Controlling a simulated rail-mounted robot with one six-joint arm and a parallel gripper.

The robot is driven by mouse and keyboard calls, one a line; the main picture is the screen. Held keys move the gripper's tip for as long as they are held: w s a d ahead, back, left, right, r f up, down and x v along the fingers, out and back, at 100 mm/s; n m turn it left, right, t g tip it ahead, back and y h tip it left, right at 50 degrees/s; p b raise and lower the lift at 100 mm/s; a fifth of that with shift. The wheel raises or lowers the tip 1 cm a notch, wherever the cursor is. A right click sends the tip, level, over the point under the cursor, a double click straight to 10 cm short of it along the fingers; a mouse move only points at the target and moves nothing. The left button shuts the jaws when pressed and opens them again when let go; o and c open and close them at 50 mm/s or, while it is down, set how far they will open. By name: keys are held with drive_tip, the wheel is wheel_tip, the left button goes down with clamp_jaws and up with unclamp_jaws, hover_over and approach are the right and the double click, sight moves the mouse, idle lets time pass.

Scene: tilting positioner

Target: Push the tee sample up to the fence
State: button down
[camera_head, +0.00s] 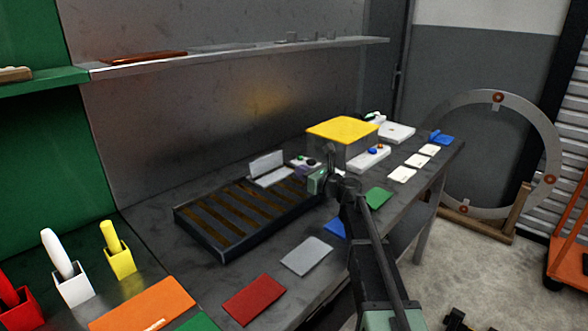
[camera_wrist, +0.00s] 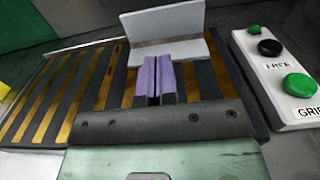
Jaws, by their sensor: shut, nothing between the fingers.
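The tee sample (camera_head: 272,177), as I take it, is a pale grey piece with an upright plate on a flat base. It stands at the far edge of the slotted bed (camera_head: 222,252) and shows at the top middle of the wrist view (camera_wrist: 165,22). My gripper (camera_head: 302,171) is to its right in the head view. In the wrist view its purple fingers (camera_wrist: 154,62) are shut together, empty, with their tips overlapping the flat base; I cannot tell whether they touch it. I cannot clearly pick out the fence; a thin pale bar (camera_wrist: 82,46) runs along the bed's far side.
A white button box (camera_wrist: 284,85) with green and black buttons stands close right of the bed. A yellow-topped box (camera_head: 342,129) and another control box (camera_head: 368,158) stand beyond. Coloured flat plates, including a red one (camera_head: 254,299) and a grey one (camera_head: 306,256), lie along the front.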

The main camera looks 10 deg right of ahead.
sight(270, 156)
drive_tip(key=shift+w+d+f, duration=0.2)
drive_tip(key=shift+w+d, duration=0.3)
drive_tip(key=shift+d, duration=0.15)
drive_tip(key=shift+w+d+n+g+y, duration=0.1)
drive_tip(key=shift+d+n+g+y, duration=0.2)
drive_tip(key=shift+d+y, duration=0.1)
drive_tip(key=shift+w+a, duration=0.2)
drive_tip(key=shift+a, duration=0.2)
drive_tip(key=x, duration=1.3)
drive_tip(key=shift+w, duration=0.1)
drive_tip(key=shift+w+a+r, duration=0.2)
drive_tip(key=shift+w+a, duration=0.25)
